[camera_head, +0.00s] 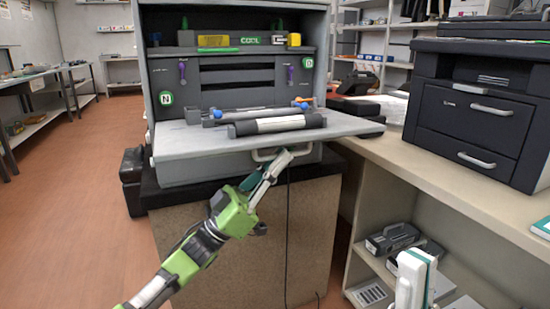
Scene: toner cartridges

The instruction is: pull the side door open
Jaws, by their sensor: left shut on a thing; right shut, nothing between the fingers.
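The side door (190,143) of the large grey printer (148,60) is folded down and lies about level, sticking out from the printer. A pale bar handle (262,155) shows below the door's front edge. Dark toner cartridges (277,126) lie on or just above the door. My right gripper (416,264) is at the bottom right, in front of the shelf, away from the door, shut and empty.
The printer stands on a brown cabinet (245,265). A beige counter (425,180) on the right holds a dark printer (475,110) with drawers. Cartridges (392,238) lie on the shelf below. A dark cable (288,240) hangs near my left gripper. The floor (60,220) on the left is clear.

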